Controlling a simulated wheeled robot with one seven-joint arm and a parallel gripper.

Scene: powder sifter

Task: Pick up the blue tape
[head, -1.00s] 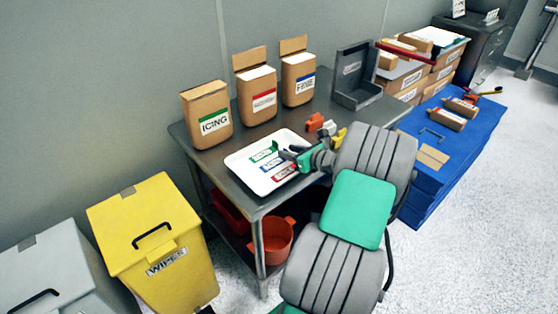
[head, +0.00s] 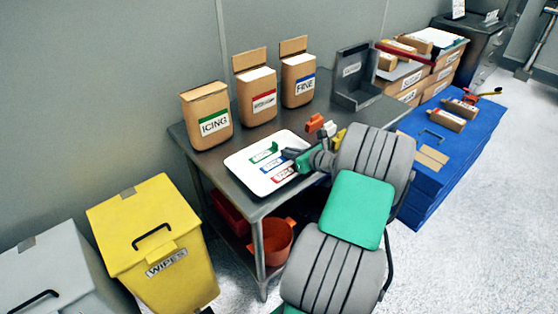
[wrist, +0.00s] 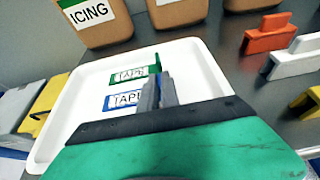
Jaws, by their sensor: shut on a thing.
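The blue tape (head: 272,168) is a flat label piece lying on the white tray, between the green tape (head: 264,156) and the red tape (head: 284,176). In the wrist view the blue tape (wrist: 122,101) lies just left of my gripper (wrist: 157,92), and the green tape (wrist: 134,75) lies beyond it. My gripper (head: 290,153) is shut at the right end of the blue tape; the fingers hide the gripped part. The tape still appears to lie at tray level. The red tape is hidden behind my gripper in the wrist view.
The white tray (head: 238,162) rests on a grey metal table (head: 212,164). Several labelled bags, including the ICING bag (head: 207,115), stand behind it. Orange (head: 314,122), white (head: 327,130) and yellow (head: 339,136) pieces stand to the right. A yellow bin (head: 150,235) is at lower left.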

